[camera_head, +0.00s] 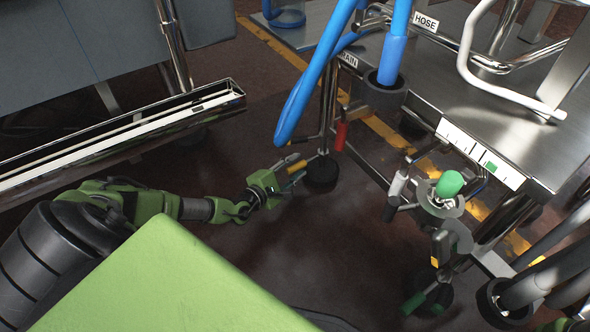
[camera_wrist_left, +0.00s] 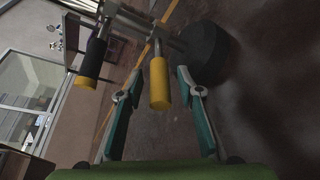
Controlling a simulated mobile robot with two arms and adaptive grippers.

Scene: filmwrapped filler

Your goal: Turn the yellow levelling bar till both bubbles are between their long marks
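The yellow levelling bar (camera_head: 297,166) is a short yellow grip low on the steel frame's near leg, beside a black round foot (camera_head: 321,174). My left gripper (camera_wrist_left: 159,76) is open, with its teal fingers on either side of the yellow bar (camera_wrist_left: 159,88); gaps show on both sides. In the head view my left gripper (camera_head: 289,177) is at the bar, coming from the left. A white marked strip (camera_head: 459,139) with a green patch (camera_head: 490,166) is on the frame's edge; I cannot make out bubbles or long marks. My right gripper is not in view.
A red handle (camera_head: 341,136) hangs just above the bar. A second grip, black and yellow (camera_wrist_left: 92,62), is left of it in the wrist view. Blue hoses (camera_head: 312,75) hang above. A green-topped valve (camera_head: 449,184) stands right. A long metal tray (camera_head: 120,135) is at left.

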